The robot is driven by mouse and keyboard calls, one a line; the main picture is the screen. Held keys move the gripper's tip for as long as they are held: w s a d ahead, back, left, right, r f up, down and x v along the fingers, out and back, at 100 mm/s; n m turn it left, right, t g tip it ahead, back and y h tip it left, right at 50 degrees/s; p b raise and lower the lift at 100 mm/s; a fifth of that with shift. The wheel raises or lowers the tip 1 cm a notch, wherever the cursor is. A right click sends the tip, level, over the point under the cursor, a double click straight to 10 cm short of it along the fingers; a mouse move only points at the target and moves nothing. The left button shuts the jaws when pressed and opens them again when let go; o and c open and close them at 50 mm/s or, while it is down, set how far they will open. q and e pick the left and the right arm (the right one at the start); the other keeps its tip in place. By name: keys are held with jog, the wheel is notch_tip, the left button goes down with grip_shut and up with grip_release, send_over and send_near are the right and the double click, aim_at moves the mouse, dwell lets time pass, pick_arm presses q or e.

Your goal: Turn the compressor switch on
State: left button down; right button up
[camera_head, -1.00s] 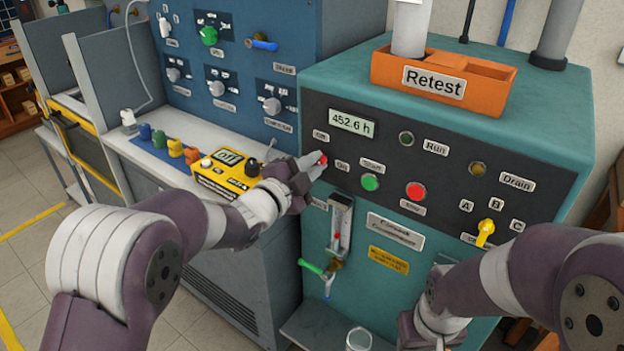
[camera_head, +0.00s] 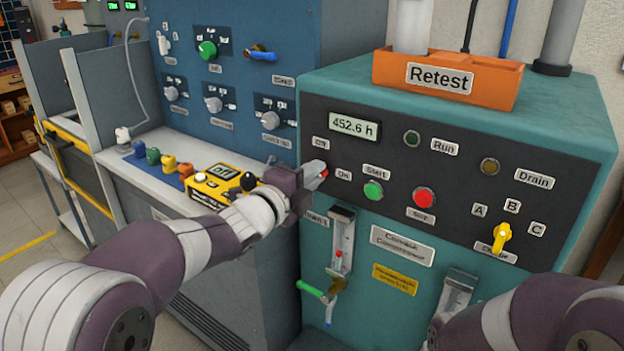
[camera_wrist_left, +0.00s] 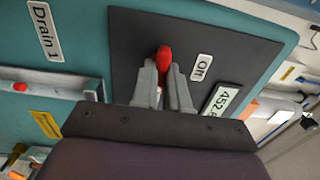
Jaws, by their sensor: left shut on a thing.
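The compressor switch is a small red lever (camera_wrist_left: 165,57) on the dark panel (camera_wrist_left: 225,40), beside the "Off" label (camera_wrist_left: 201,67). The lever's base is partly hidden by the fingers.
A green Start button (camera_head: 373,191) and red Stop button (camera_head: 424,197) sit right of the switch. A yellow selector knob (camera_head: 502,237) is farther right. A gauge tube (camera_head: 341,240) and green-handled valve (camera_head: 311,289) are below. A yellow meter (camera_head: 214,187) stands on the left bench.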

pick_arm(q)
jog(key=shift+f, duration=0.1)
jog(key=c, duration=1.1)
grip_release()
jog(key=shift+c, duration=0.2)
jog(key=p+v, duration=0.1)
jog(key=v, duration=1.1)
jog(key=shift+s+a+p, duration=0.2)
jog(key=shift+s+p, duration=0.1)
jog(key=shift+p, duration=0.1)
